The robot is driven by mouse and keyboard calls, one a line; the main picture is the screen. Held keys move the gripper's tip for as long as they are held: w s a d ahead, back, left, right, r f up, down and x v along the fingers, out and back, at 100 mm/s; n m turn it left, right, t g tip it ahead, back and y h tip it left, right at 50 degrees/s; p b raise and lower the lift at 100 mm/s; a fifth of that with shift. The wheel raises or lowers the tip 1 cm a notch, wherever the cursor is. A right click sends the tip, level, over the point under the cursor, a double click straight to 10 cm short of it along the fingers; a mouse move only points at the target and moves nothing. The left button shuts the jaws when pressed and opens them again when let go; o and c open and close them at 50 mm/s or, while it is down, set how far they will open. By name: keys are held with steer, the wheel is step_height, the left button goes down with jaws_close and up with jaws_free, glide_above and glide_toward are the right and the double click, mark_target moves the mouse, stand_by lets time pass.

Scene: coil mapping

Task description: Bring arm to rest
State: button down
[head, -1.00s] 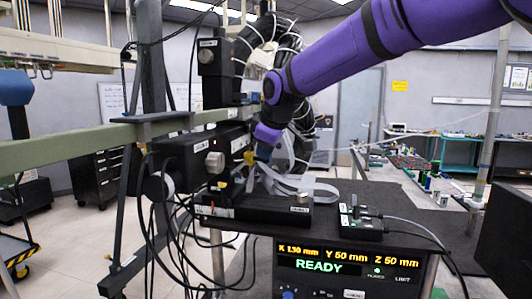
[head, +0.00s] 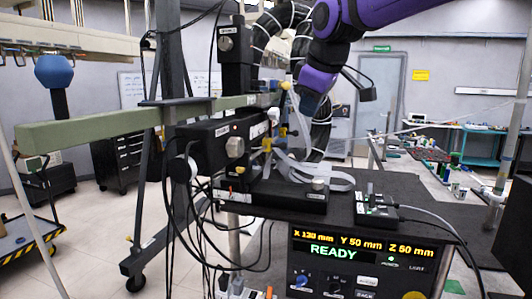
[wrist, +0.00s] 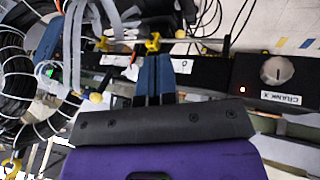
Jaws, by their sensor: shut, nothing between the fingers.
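My purple arm (head: 334,52) comes in from the top right of the head view and hangs down over the black bench. My gripper (wrist: 156,60) shows in the wrist view with its two blue fingers side by side, shut and empty. In the head view its fingers (head: 306,100) are above the flat grey cables (head: 315,172), behind the black motor stage (head: 222,143). Whether the fingers clear the cables cannot be told. The control box (head: 365,262) reads X 130 mm, Y 50 mm, Z 50 mm and READY.
A green beam (head: 90,130) crosses the left side. Black coiled hoses (head: 318,128) stand close behind the gripper. A small switch box (head: 376,210) sits on the bench (head: 400,186). A crank knob (wrist: 277,70) is at right in the wrist view.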

steer(key=s+d+f+m, duration=0.4)
steer(key=s+d, duration=0.2)
steer(key=s, duration=0.3)
steer(key=s+d+f+m+h, duration=0.1)
steer(key=s+d+f+m, duration=0.3)
steer(key=s, duration=0.5)
steer(key=s+d+f+m, duration=0.3)
steer(key=s+d+f, duration=0.3)
steer(key=s+d, duration=0.2)
steer(key=shift+s+d+m+g+h, duration=0.15)
steer(key=shift+s+m+g+h, duration=0.25)
steer(key=shift+s, duration=0.45)
steer(key=shift+f, duration=0.1)
stand_by(0.4)
